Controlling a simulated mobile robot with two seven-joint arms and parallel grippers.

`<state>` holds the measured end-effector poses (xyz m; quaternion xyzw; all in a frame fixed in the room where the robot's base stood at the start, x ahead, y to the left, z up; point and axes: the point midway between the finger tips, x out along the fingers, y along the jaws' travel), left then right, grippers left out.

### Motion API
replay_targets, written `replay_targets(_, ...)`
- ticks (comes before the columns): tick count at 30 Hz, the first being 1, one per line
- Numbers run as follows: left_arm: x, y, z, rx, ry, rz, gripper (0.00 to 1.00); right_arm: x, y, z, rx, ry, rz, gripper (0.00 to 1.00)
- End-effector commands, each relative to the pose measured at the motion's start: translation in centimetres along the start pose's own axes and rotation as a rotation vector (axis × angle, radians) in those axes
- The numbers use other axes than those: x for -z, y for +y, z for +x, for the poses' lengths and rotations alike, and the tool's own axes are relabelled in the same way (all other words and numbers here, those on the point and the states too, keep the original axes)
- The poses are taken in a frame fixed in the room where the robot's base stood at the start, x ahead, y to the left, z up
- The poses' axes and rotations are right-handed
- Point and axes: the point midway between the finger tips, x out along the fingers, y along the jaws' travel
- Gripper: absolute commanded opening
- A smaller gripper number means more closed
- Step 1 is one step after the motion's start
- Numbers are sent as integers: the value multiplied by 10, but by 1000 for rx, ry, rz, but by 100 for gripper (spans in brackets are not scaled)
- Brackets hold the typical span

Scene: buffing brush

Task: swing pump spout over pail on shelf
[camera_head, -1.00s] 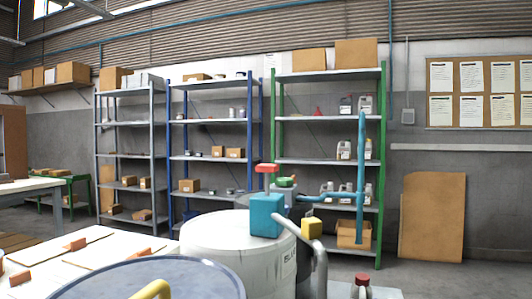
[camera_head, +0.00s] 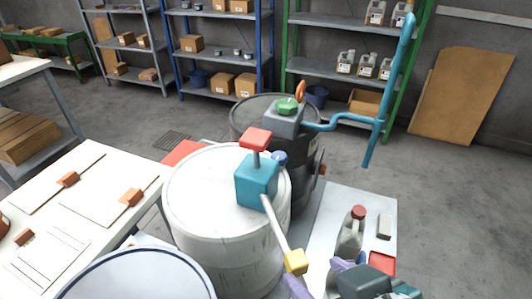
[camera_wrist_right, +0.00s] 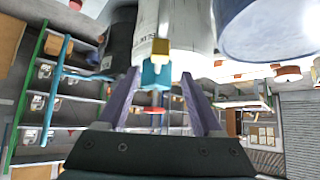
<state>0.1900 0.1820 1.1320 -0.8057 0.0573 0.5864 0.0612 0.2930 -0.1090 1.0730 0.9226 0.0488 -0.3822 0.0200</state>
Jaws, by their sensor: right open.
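A teal pump block (camera_head: 257,181) with a red top stands on the white drum (camera_head: 205,205). Its pale spout (camera_head: 275,222) slants toward me and ends at a yellow block (camera_head: 295,262). My right gripper (camera_head: 312,272) is open, its purple fingers near the yellow block. In the right wrist view, the yellow block (camera_wrist_right: 160,50) shows between and beyond the open fingers (camera_wrist_right: 160,76), apparently not gripped. Small dark blue pails sit low at the blue rack (camera_head: 197,77) and the green rack (camera_head: 318,96); which one is meant I cannot tell. My left gripper is not in view.
A dark drum (camera_head: 262,110) behind carries a grey pump (camera_head: 284,122) with a long blue pipe (camera_head: 395,80). A red-capped jug (camera_head: 350,235) stands on the pale platform (camera_head: 322,205) near my right gripper. A blue-rimmed drum (camera_head: 135,280) is front left.

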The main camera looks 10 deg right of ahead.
Motion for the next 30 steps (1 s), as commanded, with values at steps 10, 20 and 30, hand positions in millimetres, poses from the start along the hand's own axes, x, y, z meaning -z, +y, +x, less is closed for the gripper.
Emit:
replay_targets(10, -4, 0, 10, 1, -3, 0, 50, 0, 1, 61, -3, 1, -1, 68)
replay_targets(20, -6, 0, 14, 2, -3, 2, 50, 0, 0, 83, -1, -1, 0, 68)
replay_targets(30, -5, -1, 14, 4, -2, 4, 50, 0, 0, 82, 0, -1, 0, 55)
